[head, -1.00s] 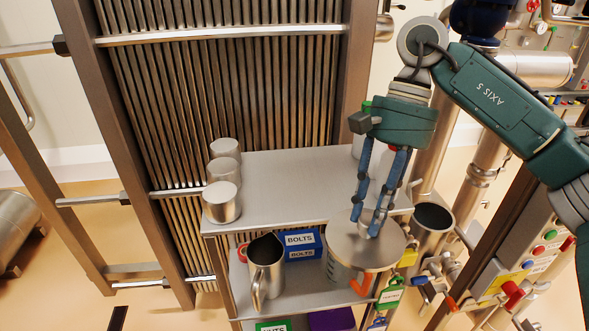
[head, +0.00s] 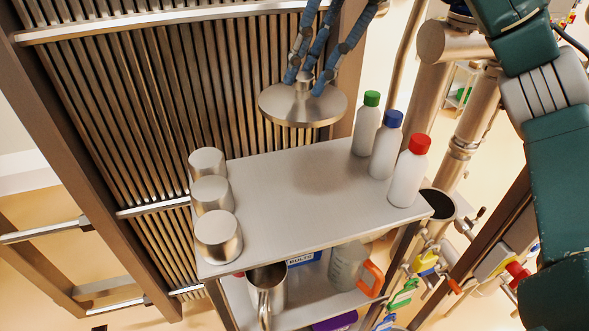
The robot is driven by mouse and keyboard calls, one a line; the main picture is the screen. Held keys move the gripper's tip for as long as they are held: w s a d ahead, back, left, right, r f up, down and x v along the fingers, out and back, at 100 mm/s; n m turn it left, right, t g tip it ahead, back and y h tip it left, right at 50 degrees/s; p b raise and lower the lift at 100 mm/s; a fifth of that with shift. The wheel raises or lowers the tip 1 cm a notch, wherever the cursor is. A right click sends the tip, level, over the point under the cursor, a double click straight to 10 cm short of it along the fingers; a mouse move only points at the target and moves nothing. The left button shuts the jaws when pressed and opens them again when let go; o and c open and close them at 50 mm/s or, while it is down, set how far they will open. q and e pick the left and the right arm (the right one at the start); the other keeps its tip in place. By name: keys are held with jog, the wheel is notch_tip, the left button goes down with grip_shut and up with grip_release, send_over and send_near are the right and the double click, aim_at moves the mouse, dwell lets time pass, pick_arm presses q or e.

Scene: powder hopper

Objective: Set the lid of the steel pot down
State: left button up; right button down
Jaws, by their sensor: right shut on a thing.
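The round steel lid (head: 290,108) hangs in the air behind and above the back edge of the cart's top shelf (head: 300,192). My right gripper (head: 305,76) has its blue fingers closed around the lid's top knob. The lid looks about level and touches nothing below. An open steel vessel (head: 438,204) shows at the right of the cart, partly hidden by the shelf. A steel jug (head: 266,284) stands uncovered on the lower shelf. I cannot tell for sure which is the steel pot. My left gripper is not in view.
Several steel canisters (head: 218,235) line the shelf's left edge. Bottles with green, blue and red (head: 408,172) caps stand at its right. The shelf's middle is bare. A clear jug (head: 347,266) with an orange handle sits below. Ribbed panelling (head: 180,100) rises behind.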

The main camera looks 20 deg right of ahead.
aim_at(318, 103)
jog(key=f, duration=0.1)
jog(key=s+f, duration=0.1)
jog(key=s+d+f, duration=0.1)
jog(key=f, duration=0.1)
jog(key=shift+f+p, duration=0.1)
jog(key=shift+p, duration=0.2)
jog(key=f+p, duration=0.1)
jog(key=f, duration=0.3)
jog(key=f+p, duration=0.1)
jog(key=f, duration=0.4)
jog(key=f+p, duration=0.1)
jog(key=f, duration=0.3)
jog(key=shift+w+a+f, duration=0.2)
jog(key=shift+w+f, duration=0.05)
jog(key=shift+w, duration=0.1)
jog(key=shift+f, duration=0.15)
jog(key=c, duration=1.4)
grip_release()
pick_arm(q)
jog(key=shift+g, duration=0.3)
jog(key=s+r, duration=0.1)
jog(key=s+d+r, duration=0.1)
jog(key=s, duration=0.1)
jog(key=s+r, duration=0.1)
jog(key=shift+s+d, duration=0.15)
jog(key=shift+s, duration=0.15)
pick_arm(e)
jog(key=shift+o, duration=0.2)
